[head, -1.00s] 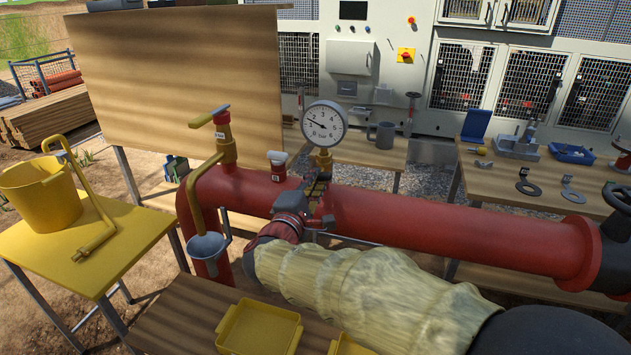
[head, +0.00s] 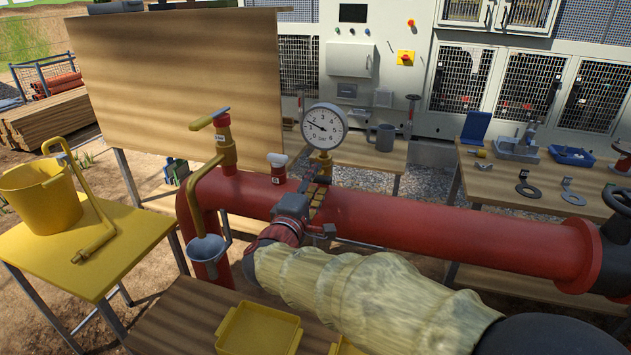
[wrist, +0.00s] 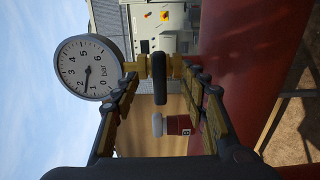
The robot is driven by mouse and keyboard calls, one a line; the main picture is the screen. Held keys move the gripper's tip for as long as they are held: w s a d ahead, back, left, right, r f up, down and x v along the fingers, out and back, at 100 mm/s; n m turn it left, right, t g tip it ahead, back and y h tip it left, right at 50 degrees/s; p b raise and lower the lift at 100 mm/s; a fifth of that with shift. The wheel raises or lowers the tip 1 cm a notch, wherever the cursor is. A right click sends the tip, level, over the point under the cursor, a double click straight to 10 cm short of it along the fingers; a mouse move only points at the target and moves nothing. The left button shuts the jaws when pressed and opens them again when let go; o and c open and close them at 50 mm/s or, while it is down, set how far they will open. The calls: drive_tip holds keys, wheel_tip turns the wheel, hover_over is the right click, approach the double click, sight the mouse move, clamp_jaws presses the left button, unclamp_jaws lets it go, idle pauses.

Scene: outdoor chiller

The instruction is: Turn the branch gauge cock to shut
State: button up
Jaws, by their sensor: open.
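The pressure gauge (head: 323,126) stands above the red pipe on a brass branch cock (head: 321,160). In the wrist view the gauge (wrist: 88,68) is at the left, and the brass cock (wrist: 150,66) is at the top middle. The cock's black handle (wrist: 160,78) shows as an upright bar in that sideways picture. My gripper (wrist: 165,96) is open, with its yellow-padded fingers on either side of the handle and a visible gap to each. In the head view my gripper (head: 318,190) is just below the gauge and partly hides the cock's lower part.
A yellow valve (head: 224,140) with a bent spout is farther left, above a grey funnel cup (head: 206,248). A yellow tray (head: 258,332) lies in front.

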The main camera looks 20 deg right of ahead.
drive_tip(key=shift+o, duration=0.9)
drive_tip(key=v, duration=0.7)
drive_tip(key=v, duration=1.2)
